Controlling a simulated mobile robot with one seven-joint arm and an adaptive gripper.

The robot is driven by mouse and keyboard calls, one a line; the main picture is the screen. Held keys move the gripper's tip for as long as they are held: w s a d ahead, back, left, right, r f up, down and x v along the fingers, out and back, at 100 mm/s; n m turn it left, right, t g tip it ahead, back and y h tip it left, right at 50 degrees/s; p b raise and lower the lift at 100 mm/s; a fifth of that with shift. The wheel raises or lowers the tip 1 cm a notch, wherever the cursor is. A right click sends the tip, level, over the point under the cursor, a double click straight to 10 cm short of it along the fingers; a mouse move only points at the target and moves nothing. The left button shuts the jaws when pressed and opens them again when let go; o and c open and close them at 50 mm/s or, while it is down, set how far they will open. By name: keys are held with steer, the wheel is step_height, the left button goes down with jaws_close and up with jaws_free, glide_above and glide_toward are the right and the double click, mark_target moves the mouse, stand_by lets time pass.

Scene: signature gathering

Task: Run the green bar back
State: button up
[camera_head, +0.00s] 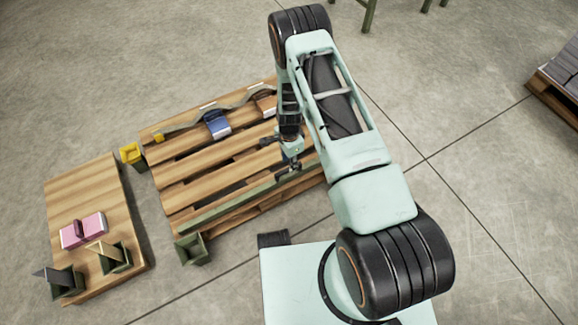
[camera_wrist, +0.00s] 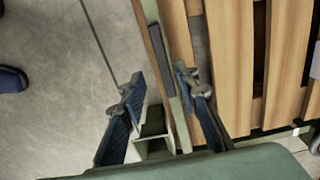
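A long green bar (camera_head: 235,204) lies along the front edge of a wooden pallet (camera_head: 205,170). It runs from the pallet's front-left corner towards the right, under my arm. My gripper (camera_head: 291,169) points down at the right part of this bar. In the wrist view, my gripper (camera_wrist: 158,76) is open, with one finger on each side of a green strip (camera_wrist: 147,12) along the pallet edge. A paler green piece (camera_wrist: 180,122) shows between the fingers, lower down. I cannot tell whether the fingers touch anything.
A blue block (camera_head: 217,124) and a brown block (camera_head: 265,104) sit by a wavy grey rail at the pallet's back. A wooden board (camera_head: 85,185) at left carries a pink block (camera_head: 83,231).

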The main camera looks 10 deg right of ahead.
step_height(320, 180, up, 8)
steer(key=shift+f, duration=0.25)
stand_by(0.5)
